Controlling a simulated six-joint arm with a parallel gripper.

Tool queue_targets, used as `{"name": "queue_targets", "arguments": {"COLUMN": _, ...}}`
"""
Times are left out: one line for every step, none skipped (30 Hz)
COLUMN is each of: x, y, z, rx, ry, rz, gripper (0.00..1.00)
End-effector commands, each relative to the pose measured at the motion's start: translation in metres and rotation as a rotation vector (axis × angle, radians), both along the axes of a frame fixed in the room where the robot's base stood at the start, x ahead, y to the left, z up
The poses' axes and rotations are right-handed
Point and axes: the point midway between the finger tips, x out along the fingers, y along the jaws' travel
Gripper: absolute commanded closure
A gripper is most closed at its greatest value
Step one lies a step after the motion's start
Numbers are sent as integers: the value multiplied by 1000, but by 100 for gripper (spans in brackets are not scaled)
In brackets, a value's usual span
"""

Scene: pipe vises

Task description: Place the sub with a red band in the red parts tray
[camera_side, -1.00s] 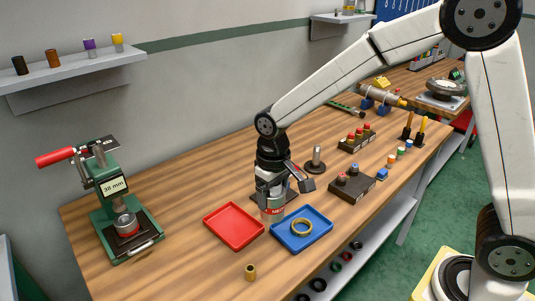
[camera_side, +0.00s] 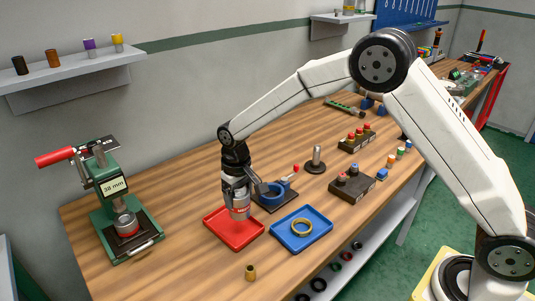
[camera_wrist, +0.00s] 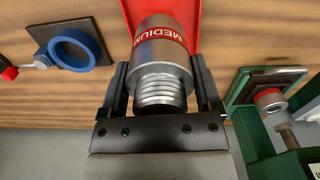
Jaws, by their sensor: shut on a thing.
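My gripper (camera_side: 237,192) is shut on a silver threaded sub (camera_wrist: 160,65) with a red band that reads "MEDIUM". The sub shows between the fingers in the wrist view, and its lower part (camera_side: 240,211) shows in the side view. It is upright over the red parts tray (camera_side: 222,236). Whether its bottom touches the tray floor, I cannot tell. Part of the red tray (camera_wrist: 188,8) also shows beyond the sub in the wrist view.
A blue tray (camera_side: 325,229) holding a brass ring (camera_side: 302,227) is right of the red tray. A blue ring vise (camera_side: 270,192) stands behind. A green press (camera_side: 122,222) is at left. A small brass piece (camera_side: 251,272) lies in front.

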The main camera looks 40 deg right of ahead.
Motion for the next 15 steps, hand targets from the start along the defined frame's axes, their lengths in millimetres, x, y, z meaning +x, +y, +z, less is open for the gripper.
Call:
{"name": "queue_targets", "arguments": {"x": 5, "y": 1, "z": -5, "rx": 0, "ry": -1, "rz": 0, "gripper": 89}}
{"name": "queue_targets", "arguments": {"x": 8, "y": 1, "z": -8, "rx": 0, "ry": -1, "rz": 0, "gripper": 89}}
{"name": "queue_targets", "arguments": {"x": 11, "y": 2, "z": -12, "rx": 0, "ry": -1, "rz": 0, "gripper": 89}}
{"name": "queue_targets", "arguments": {"x": 13, "y": 2, "z": -15, "rx": 0, "ry": -1, "rz": 0, "gripper": 89}}
{"name": "queue_targets", "arguments": {"x": 15, "y": 2, "z": -18, "rx": 0, "ry": -1, "rz": 0, "gripper": 89}}
{"name": "queue_targets", "arguments": {"x": 18, "y": 3, "z": -21, "rx": 0, "ry": -2, "rz": 0, "gripper": 89}}
{"name": "queue_targets", "arguments": {"x": 20, "y": 3, "z": -23, "rx": 0, "ry": -2, "rz": 0, "gripper": 89}}
{"name": "queue_targets", "arguments": {"x": 21, "y": 3, "z": -25, "rx": 0, "ry": -1, "rz": 0, "gripper": 89}}
{"name": "queue_targets", "arguments": {"x": 23, "y": 4, "z": -26, "rx": 0, "ry": -3, "rz": 0, "gripper": 89}}
{"name": "queue_targets", "arguments": {"x": 24, "y": 4, "z": -27, "rx": 0, "ry": -3, "rz": 0, "gripper": 89}}
{"name": "queue_targets", "arguments": {"x": 25, "y": 4, "z": -29, "rx": 0, "ry": -2, "rz": 0, "gripper": 89}}
{"name": "queue_targets", "arguments": {"x": 26, "y": 4, "z": -30, "rx": 0, "ry": -2, "rz": 0, "gripper": 89}}
{"name": "queue_targets", "arguments": {"x": 26, "y": 4, "z": -30, "rx": 0, "ry": -2, "rz": 0, "gripper": 89}}
{"name": "queue_targets", "arguments": {"x": 26, "y": 4, "z": -30, "rx": 0, "ry": -2, "rz": 0, "gripper": 89}}
{"name": "queue_targets", "arguments": {"x": 27, "y": 4, "z": -30, "rx": 0, "ry": -3, "rz": 0, "gripper": 89}}
